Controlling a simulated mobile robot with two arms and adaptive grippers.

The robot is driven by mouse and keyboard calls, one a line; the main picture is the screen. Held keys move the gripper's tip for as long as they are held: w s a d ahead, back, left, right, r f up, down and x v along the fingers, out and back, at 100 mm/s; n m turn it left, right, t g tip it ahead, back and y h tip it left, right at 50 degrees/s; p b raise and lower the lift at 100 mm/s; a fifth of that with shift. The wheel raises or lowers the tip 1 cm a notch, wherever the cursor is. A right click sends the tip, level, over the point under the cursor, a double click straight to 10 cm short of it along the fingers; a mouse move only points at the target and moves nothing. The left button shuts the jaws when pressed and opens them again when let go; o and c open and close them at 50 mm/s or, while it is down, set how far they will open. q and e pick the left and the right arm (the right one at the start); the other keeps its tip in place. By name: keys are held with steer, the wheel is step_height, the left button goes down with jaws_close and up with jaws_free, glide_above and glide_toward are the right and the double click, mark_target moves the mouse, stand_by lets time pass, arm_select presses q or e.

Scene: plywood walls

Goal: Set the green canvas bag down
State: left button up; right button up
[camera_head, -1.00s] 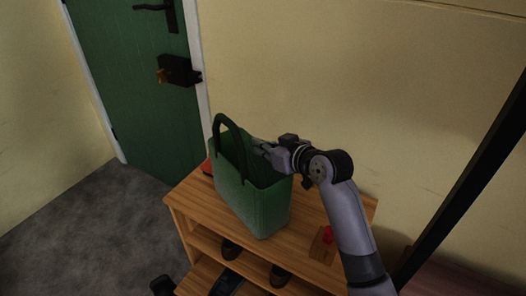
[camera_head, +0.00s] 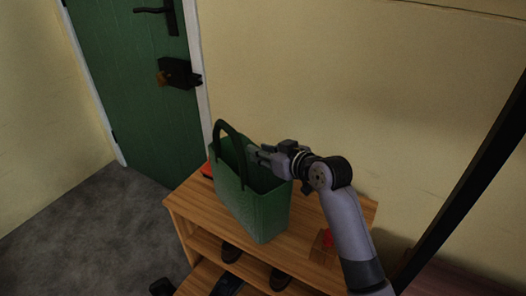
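The green canvas bag (camera_head: 258,208) is upright over the wooden shelf unit (camera_head: 190,205), with its mouth up. Its base appears at the level of the unit's top; I cannot tell whether it bears fully on it. The dark near handle (camera_head: 226,126) stands up in an arch. My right gripper (camera_head: 256,154) reaches in from the right at the far side of the bag's mouth, with its fingers pointing left. The far handle is not clear there, and whether the fingers are closed on it cannot be told. My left gripper is not in view.
A small red thing (camera_head: 328,238) lies on the unit's top at right. Another red thing (camera_head: 206,169) sits behind the bag at left. Dark shoes (camera_head: 279,279) are on the shelf below. A green door (camera_head: 135,90) and plain walls stand behind.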

steer(key=shift+r, duration=0.1)
steer(key=shift+s+d+r, duration=0.1)
steer(key=shift+s+r, duration=0.05)
steer(key=p+v, duration=0.1)
steer(key=v, duration=0.1)
steer(key=shift+s+d+r, duration=0.1)
steer(key=shift+s+d, duration=0.05)
steer(key=shift+s, duration=0.05)
steer(key=p+v, duration=0.1)
steer(key=v, duration=0.8)
steer(key=shift+s, duration=0.1)
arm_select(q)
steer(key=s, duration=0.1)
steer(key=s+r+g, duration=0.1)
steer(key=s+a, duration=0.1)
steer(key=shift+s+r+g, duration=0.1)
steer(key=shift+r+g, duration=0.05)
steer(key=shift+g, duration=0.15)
